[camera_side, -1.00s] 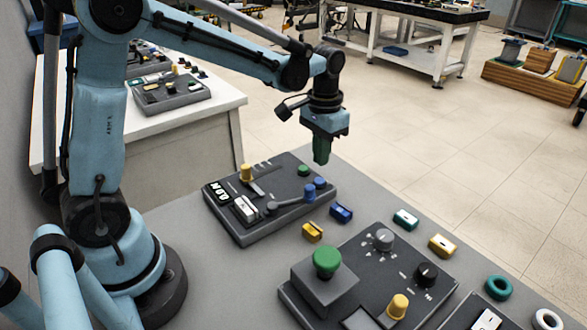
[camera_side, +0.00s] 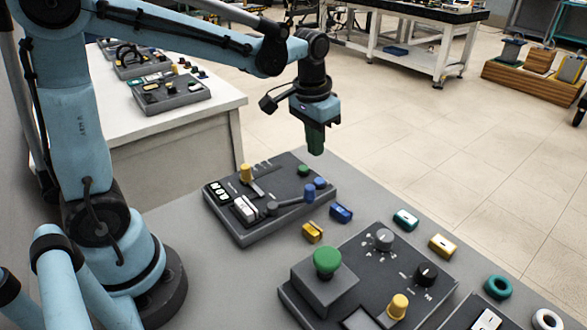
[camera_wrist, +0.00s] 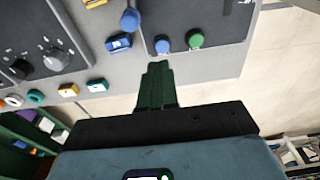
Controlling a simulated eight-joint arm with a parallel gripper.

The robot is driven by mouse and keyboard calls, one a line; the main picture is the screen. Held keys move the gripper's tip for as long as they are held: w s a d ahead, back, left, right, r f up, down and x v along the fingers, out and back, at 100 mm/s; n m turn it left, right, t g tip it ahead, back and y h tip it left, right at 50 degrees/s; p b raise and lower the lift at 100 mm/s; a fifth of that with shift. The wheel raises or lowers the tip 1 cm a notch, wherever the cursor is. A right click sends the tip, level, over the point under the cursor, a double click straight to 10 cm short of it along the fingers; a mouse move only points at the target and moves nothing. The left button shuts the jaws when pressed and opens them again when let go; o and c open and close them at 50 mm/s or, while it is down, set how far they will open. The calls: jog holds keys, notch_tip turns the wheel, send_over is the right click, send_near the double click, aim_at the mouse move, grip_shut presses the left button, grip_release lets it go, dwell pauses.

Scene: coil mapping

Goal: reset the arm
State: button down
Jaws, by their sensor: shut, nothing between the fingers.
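My gripper (camera_side: 315,140) hangs in the air over the far edge of the rear control panel (camera_side: 238,228). Its green fingers point down and are together, with nothing between them. In the wrist view the green fingers (camera_wrist: 157,82) also show closed, beyond the black wrist body. The fingers are apart from all of these.
A front control panel (camera_side: 365,252) holds a big green button (camera_side: 327,261), grey and black dials and a yellow knob. A blue block (camera_side: 340,212), a yellow block (camera_side: 312,232) and several other small parts lie on the grey table (camera_side: 180,217). The air around my gripper is clear.

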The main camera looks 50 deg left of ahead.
jog(key=s+d+r+t, duration=0.1)
jog(key=s+t, duration=0.5)
jog(key=s, duration=0.4)
jog(key=shift+s+r, duration=0.15)
jog(key=shift+r, duration=0.05)
